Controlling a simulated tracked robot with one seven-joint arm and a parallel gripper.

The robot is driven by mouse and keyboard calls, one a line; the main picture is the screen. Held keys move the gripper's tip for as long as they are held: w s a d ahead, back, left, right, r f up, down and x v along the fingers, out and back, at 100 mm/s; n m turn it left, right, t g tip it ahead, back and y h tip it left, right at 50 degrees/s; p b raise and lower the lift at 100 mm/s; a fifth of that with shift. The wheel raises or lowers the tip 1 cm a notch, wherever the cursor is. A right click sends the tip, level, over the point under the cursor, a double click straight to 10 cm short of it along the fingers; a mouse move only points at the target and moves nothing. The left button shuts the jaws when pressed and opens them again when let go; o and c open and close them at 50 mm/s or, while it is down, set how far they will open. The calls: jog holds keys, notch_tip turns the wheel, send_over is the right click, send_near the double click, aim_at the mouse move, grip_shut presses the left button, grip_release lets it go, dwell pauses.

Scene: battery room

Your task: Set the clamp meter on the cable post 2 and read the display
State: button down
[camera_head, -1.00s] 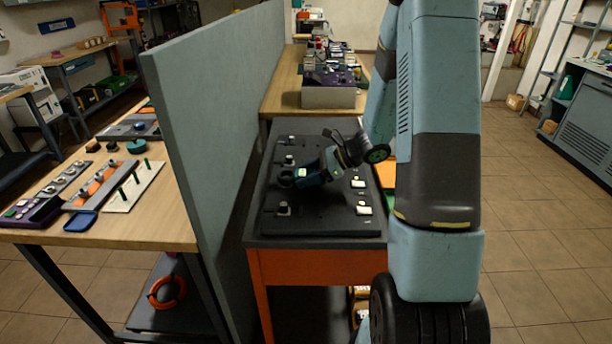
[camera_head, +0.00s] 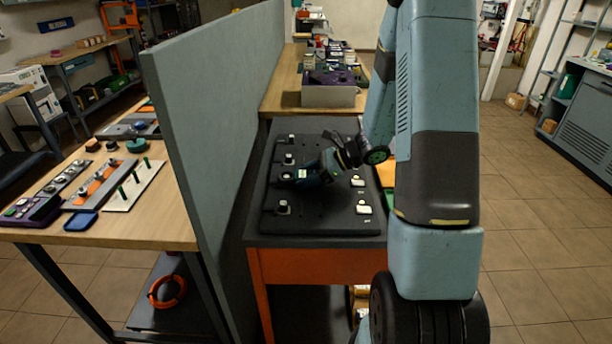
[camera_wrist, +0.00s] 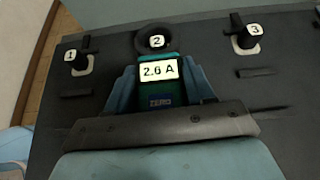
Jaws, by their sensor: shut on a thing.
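The clamp meter (camera_head: 309,172) is a dark teal tool with a black ring jaw. My gripper (camera_head: 328,165) is shut on its body. In the wrist view the meter (camera_wrist: 179,87) lies between the two blue fingers of my gripper (camera_wrist: 160,90). Its lit display (camera_wrist: 159,69) reads 2.6 A, above a ZERO button. The ring appears to be around cable post 2 (camera_wrist: 157,41), whose white label shows inside it. Post 2 (camera_head: 287,177) also shows in the head view. How low the ring sits on the post is hard to tell.
Post 1 (camera_wrist: 79,60) and post 3 (camera_wrist: 249,42) stand clear on either side. The black board (camera_head: 320,225) lies on an orange-framed bench (camera_head: 312,267). A grey partition (camera_head: 205,110) rises close to its left. A grey box (camera_head: 329,96) stands on the wooden table behind.

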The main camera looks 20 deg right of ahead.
jog(key=c, duration=0.7)
grip_release()
jog(key=shift+v, duration=5.5)
jog(key=s+a+r+n+g+h, duration=0.35)
jog(key=s+a+r+n, duration=0.35)
jog(key=s+r+n, duration=0.35)
jog(key=s+r+n+t+h, duration=0.5)
jog(key=s+r+n+h, duration=0.3)
jog(key=s, duration=0.5)
jog(key=shift+d+r+n, duration=0.3)
jog(key=shift+r+n, duration=0.85)
jog(key=shift+r, duration=0.05)
